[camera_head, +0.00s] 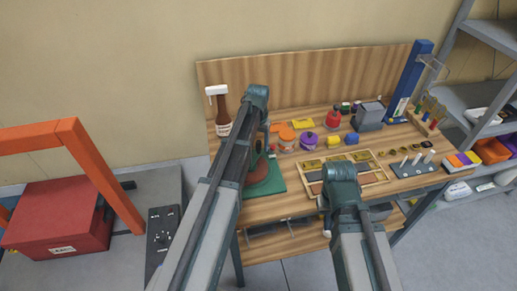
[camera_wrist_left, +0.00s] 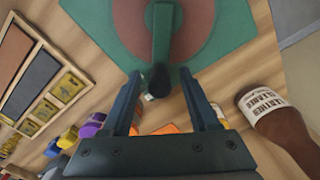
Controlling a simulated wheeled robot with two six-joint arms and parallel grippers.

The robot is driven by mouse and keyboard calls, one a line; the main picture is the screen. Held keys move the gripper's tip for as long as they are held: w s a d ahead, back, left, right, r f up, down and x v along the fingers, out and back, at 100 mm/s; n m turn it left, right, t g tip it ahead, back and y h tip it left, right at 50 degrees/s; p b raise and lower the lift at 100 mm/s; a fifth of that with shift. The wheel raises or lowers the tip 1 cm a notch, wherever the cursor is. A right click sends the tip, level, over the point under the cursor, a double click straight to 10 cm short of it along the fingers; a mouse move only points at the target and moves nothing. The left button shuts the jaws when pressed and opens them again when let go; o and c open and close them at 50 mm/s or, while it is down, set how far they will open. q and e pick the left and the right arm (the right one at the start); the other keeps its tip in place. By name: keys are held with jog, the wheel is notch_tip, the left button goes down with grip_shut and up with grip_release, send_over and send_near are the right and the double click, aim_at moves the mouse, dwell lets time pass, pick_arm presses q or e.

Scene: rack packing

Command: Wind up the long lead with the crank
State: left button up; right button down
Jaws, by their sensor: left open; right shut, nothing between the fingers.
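The winder has a green base (camera_wrist_left: 95,25) with a round brown-red disc (camera_wrist_left: 197,22); in the head view the disc (camera_head: 266,181) is partly behind my left arm. I cannot make out the long lead. My right gripper (camera_head: 323,203) is shut and empty at the table's front, mostly hidden by its own wrist.
A brown bottle (camera_head: 222,116) with a white top stands left of the winder. A wooden tray (camera_head: 378,178) with compartments lies to its right. Small coloured items, a grey box (camera_head: 369,117) and a blue post (camera_head: 411,78) fill the back. A red box (camera_head: 60,218) stands left.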

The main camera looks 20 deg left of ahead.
pick_arm(q)
grip_shut()
dwell(0.3)
dwell(1.1)
